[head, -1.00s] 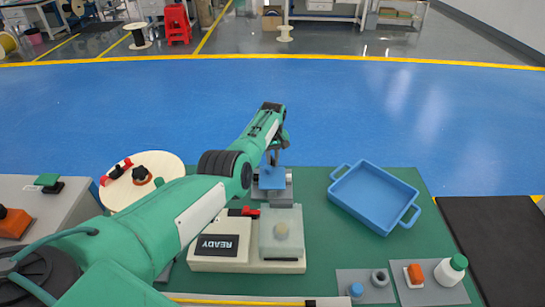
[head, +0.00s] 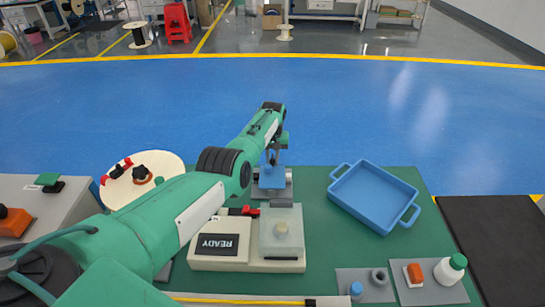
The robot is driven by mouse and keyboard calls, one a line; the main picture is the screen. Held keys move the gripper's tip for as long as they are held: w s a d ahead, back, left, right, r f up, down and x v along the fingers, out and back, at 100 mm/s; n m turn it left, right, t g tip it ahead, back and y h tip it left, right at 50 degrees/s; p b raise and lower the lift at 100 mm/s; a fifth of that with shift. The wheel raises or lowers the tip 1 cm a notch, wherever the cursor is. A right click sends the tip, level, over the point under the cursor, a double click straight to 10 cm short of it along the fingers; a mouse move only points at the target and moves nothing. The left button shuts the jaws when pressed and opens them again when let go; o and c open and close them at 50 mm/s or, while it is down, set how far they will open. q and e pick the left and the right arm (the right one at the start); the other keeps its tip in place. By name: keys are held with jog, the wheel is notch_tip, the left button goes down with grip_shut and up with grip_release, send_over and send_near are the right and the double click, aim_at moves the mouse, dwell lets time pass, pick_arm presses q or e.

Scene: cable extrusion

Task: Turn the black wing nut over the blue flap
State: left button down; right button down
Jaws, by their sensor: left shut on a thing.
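My left arm reaches over the bench to the small grey fixture (head: 272,193) at its far edge. My left gripper (head: 273,160) points down there and is shut on the black wing nut, which the fingers and their shadow mostly hide. The blue flap (head: 271,180) sits right under the gripper on the grey fixture; only part of it shows. I cannot tell the wing nut's angle. My right gripper is not in view.
In front of the fixture stands a cream box with a READY display (head: 221,245) and a clear cover (head: 281,246). A blue tray (head: 373,196) lies to the right. A cream reel (head: 120,195) stands left. Small parts and a white bottle (head: 449,272) sit front right.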

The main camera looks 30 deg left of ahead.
aim_at(272, 158)
pick_arm(q)
jog(key=shift+r, duration=0.15)
jog(key=c, duration=1.3)
grip_release()
jog(key=shift+r, duration=0.4)
jog(key=shift+r+p, duration=0.4)
jog(key=shift+r, duration=6.05)
